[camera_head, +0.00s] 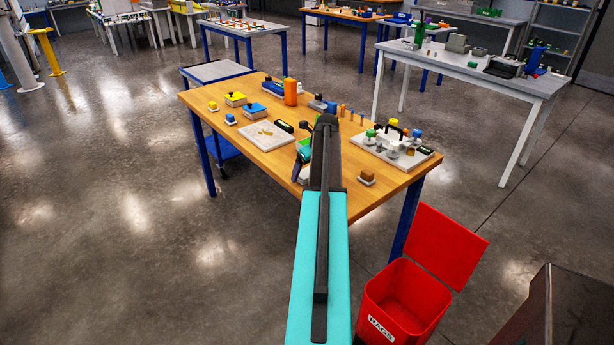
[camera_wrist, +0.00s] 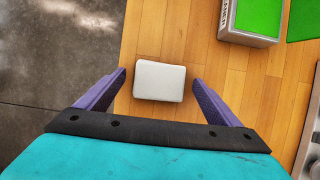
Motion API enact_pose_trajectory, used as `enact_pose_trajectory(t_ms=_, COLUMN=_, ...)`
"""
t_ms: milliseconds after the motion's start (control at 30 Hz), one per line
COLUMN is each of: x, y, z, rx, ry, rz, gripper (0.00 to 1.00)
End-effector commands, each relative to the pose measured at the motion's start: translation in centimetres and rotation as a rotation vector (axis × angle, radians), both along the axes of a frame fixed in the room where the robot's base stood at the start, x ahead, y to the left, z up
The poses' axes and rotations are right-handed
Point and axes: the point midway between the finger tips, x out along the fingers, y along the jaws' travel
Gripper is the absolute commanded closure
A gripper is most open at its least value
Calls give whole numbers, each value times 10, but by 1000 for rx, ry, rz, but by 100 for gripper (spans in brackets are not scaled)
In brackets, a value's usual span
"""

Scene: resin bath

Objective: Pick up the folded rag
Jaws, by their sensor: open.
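A pale, off-white folded rag (camera_wrist: 160,81) with rounded corners lies flat on the wooden tabletop in the wrist view. My gripper (camera_wrist: 158,77) is open, with one purple finger to the left of the rag and one to its right. A gap shows between each finger and the rag, and nothing is held. In the head view my gripper (camera_head: 300,168) is at the table's near edge, largely hidden behind my arm. I cannot make out the rag for sure there.
A green-topped box (camera_wrist: 252,20) stands beyond the rag to the right. A red open-lidded RAGS bin (camera_head: 400,310) stands at the lower right.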

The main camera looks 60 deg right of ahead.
Motion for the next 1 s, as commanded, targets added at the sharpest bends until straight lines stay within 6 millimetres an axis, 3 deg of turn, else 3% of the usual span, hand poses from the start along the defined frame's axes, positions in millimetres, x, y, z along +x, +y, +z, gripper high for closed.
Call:
enact_pose_trajectory(t_ms=167, x=0, y=0, z=0, rx=0, ry=0, rz=0, gripper=15)
enact_pose_trajectory(t_ms=400, x=0, y=0, z=0, rx=0, ry=0, rz=0, gripper=55)
enact_pose_trajectory(t_ms=433, x=0, y=0, z=0, rx=0, ry=0, rz=0, gripper=58)
enact_pose_trajectory(t_ms=767, x=0, y=0, z=2, rx=0, ry=0, rz=-1, gripper=58)
enact_pose_trajectory(t_ms=1000, x=0, y=-1, z=16, rx=-2, ry=-1, rz=-2, gripper=58)
